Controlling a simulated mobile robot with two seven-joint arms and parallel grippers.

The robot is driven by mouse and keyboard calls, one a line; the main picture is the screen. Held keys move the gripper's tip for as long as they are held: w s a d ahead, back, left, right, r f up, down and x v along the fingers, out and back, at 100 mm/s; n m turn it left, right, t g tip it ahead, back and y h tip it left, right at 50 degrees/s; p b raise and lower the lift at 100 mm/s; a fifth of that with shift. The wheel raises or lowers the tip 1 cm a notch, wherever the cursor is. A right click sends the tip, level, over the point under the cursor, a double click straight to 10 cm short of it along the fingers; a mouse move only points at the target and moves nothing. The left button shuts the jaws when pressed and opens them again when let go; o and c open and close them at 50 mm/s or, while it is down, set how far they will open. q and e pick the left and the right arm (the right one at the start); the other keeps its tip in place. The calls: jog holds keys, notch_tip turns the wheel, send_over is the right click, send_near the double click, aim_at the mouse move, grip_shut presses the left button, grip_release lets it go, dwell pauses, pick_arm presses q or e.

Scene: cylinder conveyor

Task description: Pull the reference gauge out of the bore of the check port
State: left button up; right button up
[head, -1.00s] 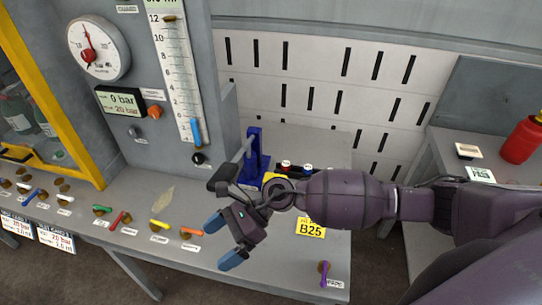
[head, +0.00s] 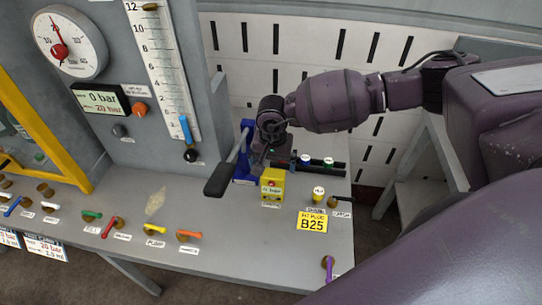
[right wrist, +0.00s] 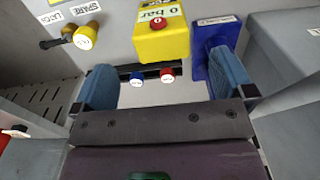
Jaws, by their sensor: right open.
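A yellow block (head: 271,188) with a red round cap (head: 273,183) stands on the bench in the head view. In the right wrist view the yellow block (right wrist: 160,35) reads 0 bar, and the red cap (right wrist: 158,23) sits on it. A short cylinder with a yellow end (head: 318,194) stands to its right. I cannot read which is the reference gauge or check port. My right gripper (right wrist: 162,75) is open and empty, its blue fingers spread either side of the view of the block, apart from it. In the head view its fingers are mostly hidden behind the wrist.
A dark rack (head: 340,170) behind the block holds blue (head: 305,160) and green (head: 328,163) capped pieces; a red one (right wrist: 167,75) shows in the wrist view. A blue stand (head: 245,165) with a dark lever handle (head: 218,180) is close left.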

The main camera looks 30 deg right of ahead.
aim_at(272, 177)
notch_tip(272, 177, down, 8)
jog(key=shift+r, duration=0.15)
pick_arm(q)
jog(key=shift+s+a, duration=0.1)
jog(key=shift+s, duration=0.25)
pick_arm(e)
jog(key=shift+f, duration=0.75)
jog(key=c, duration=1.3)
jog(key=shift+r, duration=0.1)
pick_arm(q)
jog(key=shift+r+p, duration=0.1)
jog(key=shift+p, duration=0.2)
pick_arm(e)
jog(key=shift+r, duration=0.15)
pick_arm(q)
jog(key=shift+r, duration=0.15)
pick_arm(e)
jog(key=shift+r, duration=0.35)
jog(key=shift+r, duration=0.15)
pick_arm(q)
jog(key=shift+r+p, duration=0.15)
jog(key=shift+p, duration=0.15)
pick_arm(e)
jog(key=shift+r, duration=0.35)
